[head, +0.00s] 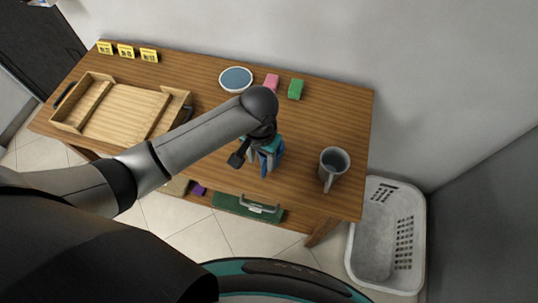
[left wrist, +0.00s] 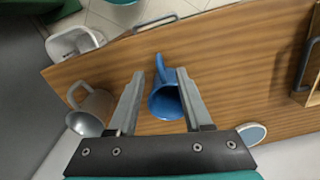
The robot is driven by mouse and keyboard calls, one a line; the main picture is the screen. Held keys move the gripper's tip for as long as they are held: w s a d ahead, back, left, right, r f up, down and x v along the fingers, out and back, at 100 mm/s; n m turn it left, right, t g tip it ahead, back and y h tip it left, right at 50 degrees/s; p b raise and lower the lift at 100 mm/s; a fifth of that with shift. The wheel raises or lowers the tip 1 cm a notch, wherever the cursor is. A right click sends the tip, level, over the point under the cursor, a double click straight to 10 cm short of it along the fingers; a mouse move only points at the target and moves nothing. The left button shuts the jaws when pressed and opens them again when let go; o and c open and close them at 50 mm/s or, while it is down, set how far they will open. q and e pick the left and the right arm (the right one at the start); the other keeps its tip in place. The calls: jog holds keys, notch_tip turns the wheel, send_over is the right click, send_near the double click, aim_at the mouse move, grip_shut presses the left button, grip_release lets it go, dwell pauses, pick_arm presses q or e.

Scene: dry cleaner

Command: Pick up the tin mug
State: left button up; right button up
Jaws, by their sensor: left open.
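Two mugs stand on the wooden table. A blue mug (head: 279,154) is under my left gripper (head: 263,160) and partly hidden by it in the head view. In the left wrist view the blue mug (left wrist: 166,103) shows between the two open fingers (left wrist: 160,76), with its handle towards the top of the picture. Whether the fingers touch it I cannot tell. A grey mug (head: 333,160) stands to the right, apart from the gripper; it also shows at the left of the left wrist view (left wrist: 93,108). My right gripper is not in view.
A wooden tray (head: 120,107) lies on the table's left part. A round blue dish (head: 236,78), a pink block (head: 271,81) and a green block (head: 295,89) sit at the back. Yellow tags (head: 126,51) stand at the back left. A white basket (head: 387,230) is beside the table.

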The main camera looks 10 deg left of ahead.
aim_at(262, 171)
pick_arm(q)
jog(key=shift+f+b, duration=0.55)
jog(key=shift+f, duration=3.85)
jog(key=shift+c, duration=0.4)
grip_shut()
